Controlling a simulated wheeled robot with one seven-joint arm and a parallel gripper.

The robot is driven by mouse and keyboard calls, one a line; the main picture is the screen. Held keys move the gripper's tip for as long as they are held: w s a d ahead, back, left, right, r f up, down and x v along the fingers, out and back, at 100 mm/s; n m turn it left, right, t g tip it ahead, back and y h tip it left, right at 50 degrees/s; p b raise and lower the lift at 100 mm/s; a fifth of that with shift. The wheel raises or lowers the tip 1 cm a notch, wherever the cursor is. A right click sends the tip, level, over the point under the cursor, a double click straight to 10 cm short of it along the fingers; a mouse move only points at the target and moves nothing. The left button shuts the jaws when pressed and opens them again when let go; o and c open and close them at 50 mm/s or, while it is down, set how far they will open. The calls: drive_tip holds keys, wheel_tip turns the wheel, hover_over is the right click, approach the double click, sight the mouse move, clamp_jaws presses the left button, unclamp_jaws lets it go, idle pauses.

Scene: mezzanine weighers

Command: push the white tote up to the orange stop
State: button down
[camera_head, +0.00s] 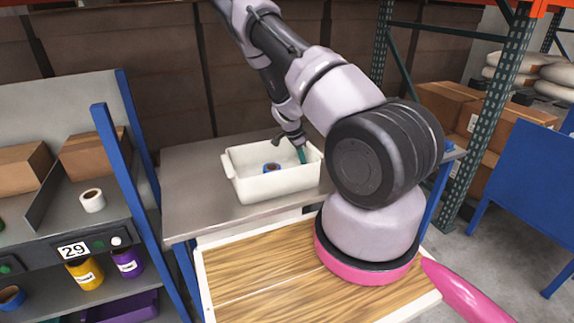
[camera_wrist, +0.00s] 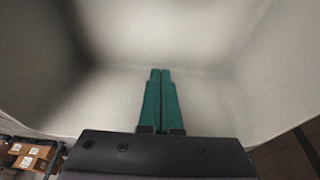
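The white tote (camera_head: 278,186) stands upright on a grey metal table (camera_head: 192,205) in the head view. A small blue roll-like item (camera_head: 267,170) lies inside it. My gripper (camera_head: 302,158) reaches down into the tote near its right end. Its green fingers (camera_wrist: 160,75) are pressed together with nothing between them in the wrist view, and the tote's pale inner walls (camera_wrist: 225,75) fill most of that view. I cannot tell whether the fingertips touch a wall. I do not see the orange stop; my arm hides part of the table's right side.
A blue-posted shelf unit (camera_head: 118,155) with boxes (camera_head: 95,155), a white roll (camera_head: 92,200) and coloured containers stands at left. A blue panel (camera_head: 525,165) and a rack with cartons (camera_head: 455,105) are at right. The tabletop left of the tote is bare.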

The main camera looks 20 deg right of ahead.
drive_tip(key=d, duration=1.3)
drive_tip(key=shift+d, duration=0.1)
